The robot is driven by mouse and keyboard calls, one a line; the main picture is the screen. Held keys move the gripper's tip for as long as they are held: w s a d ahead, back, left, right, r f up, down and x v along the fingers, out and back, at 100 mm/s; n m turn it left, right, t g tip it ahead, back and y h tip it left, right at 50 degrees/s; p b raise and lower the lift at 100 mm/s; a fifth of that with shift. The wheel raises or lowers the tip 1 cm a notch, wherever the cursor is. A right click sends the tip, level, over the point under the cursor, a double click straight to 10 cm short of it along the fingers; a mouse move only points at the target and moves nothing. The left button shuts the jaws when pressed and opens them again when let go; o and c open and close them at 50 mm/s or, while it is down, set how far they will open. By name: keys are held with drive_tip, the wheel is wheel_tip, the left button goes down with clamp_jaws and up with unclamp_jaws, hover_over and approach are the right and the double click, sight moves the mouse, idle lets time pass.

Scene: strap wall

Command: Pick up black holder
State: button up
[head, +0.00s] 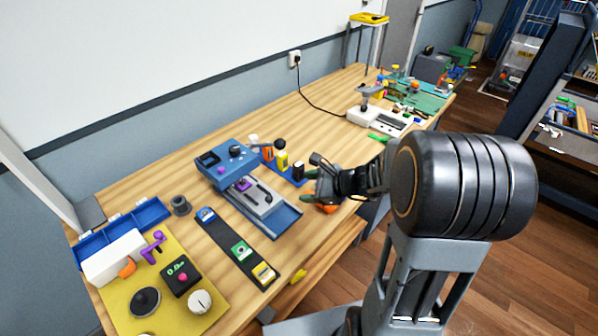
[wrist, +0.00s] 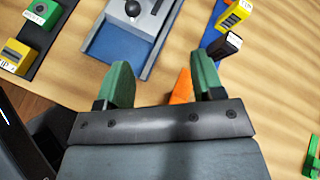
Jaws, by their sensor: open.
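The black holder (head: 298,170) looks like a small dark upright block with a pale label. It stands on a blue strip (head: 284,165), beside a yellow block (head: 282,160). In the wrist view the black holder (wrist: 229,44) is at the upper right, just beyond the right fingertip, with the yellow block (wrist: 235,14) behind it. My gripper (wrist: 162,78) has green fingers spread apart, with no black holder between them. In the head view my gripper (head: 318,196) is close to the strip's right end, near the table's front edge, partly hidden by my arm.
A blue-grey machine (head: 244,180) with a slide and blue tray stands left of my gripper. An orange piece (wrist: 181,88) shows between the fingers, partly hidden. A black strip (head: 225,237) carries several coloured blocks. Bare wood lies right of the black holder.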

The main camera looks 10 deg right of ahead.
sight(302, 169)
drive_tip(key=w+d+f+m+t+h, duration=0.25)
drive_tip(key=w+d+m+t, duration=0.2)
drive_tip(key=d+m, duration=0.3)
drive_tip(key=shift+m, duration=0.65)
drive_tip(key=p+x, duration=0.1)
drive_tip(key=x, duration=0.6)
drive_tip(key=shift+w+a+f, duration=0.2)
drive_tip(key=shift+w+f, duration=0.05)
drive_tip(key=shift+a+p+x, duration=0.1)
drive_tip(key=shift+p+x, duration=0.3)
drive_tip(key=shift+x, duration=1.25)
drive_tip(key=shift+a+p+x, duration=0.15)
drive_tip(key=shift+p+x, duration=0.2)
drive_tip(key=shift+x, duration=1.3)
drive_tip(key=shift+s, duration=0.1)
drive_tip(key=shift+r, duration=0.1)
drive_tip(key=c, duration=1.1)
